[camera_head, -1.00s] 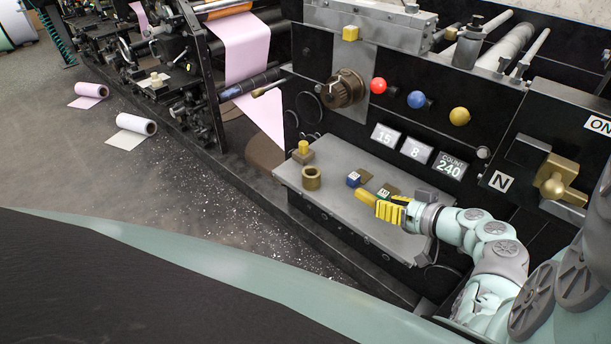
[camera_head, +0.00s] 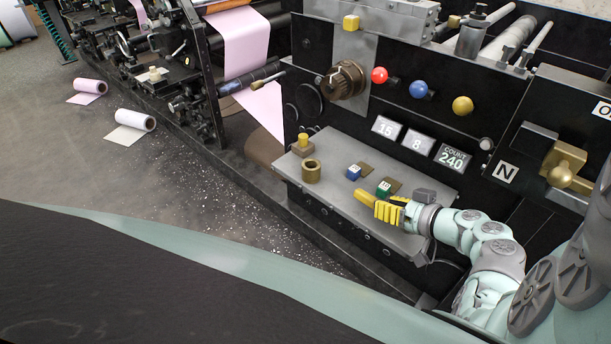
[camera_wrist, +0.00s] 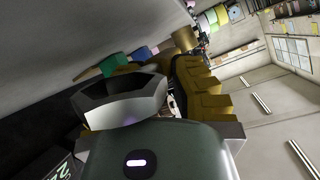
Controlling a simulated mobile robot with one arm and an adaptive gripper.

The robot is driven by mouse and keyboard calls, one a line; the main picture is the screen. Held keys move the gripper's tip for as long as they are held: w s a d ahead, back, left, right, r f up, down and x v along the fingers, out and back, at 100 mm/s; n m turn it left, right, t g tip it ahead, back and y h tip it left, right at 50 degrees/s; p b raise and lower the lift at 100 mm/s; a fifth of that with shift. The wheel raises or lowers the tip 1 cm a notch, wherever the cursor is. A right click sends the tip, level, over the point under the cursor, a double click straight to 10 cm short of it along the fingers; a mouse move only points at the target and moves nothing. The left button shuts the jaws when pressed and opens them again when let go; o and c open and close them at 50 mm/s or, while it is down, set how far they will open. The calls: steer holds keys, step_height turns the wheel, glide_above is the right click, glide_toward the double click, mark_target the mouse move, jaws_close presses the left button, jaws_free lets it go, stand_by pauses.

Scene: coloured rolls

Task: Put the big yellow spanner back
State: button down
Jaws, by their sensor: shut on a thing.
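A yellow bar-like piece (camera_head: 364,197), which seems to be the big yellow spanner, sticks out to the left from my gripper (camera_head: 384,209). My gripper's ribbed yellow fingers are shut on it, over the front edge of the grey shelf (camera_head: 335,190). Most of the held piece is hidden by the fingers, so its shape is unclear. In the wrist view one yellow-brown finger (camera_wrist: 202,90) shows; the grip itself is hidden. A blue labelled block (camera_head: 353,173) and a green labelled block (camera_head: 383,189) sit on the shelf behind my gripper.
A brass ring (camera_head: 311,171) and a yellow-topped brown block (camera_head: 303,144) stand at the shelf's left. A dark panel with red (camera_head: 379,75), blue (camera_head: 418,89) and yellow (camera_head: 462,106) knobs rises behind. Pink (camera_head: 90,87) and white (camera_head: 135,120) rolls lie on the floor.

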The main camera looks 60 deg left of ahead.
steer(key=shift+f+b, duration=1)
steer(key=shift+b, duration=0.15)
steer(key=c, duration=0.9)
jaws_free()
steer(key=shift+d+f, duration=0.1)
steer(key=shift+o, duration=0.2)
steer(key=shift+d, duration=0.1)
steer(key=v, duration=1.1)
steer(key=shift+d+r, duration=0.3)
steer(key=shift+r, duration=0.1)
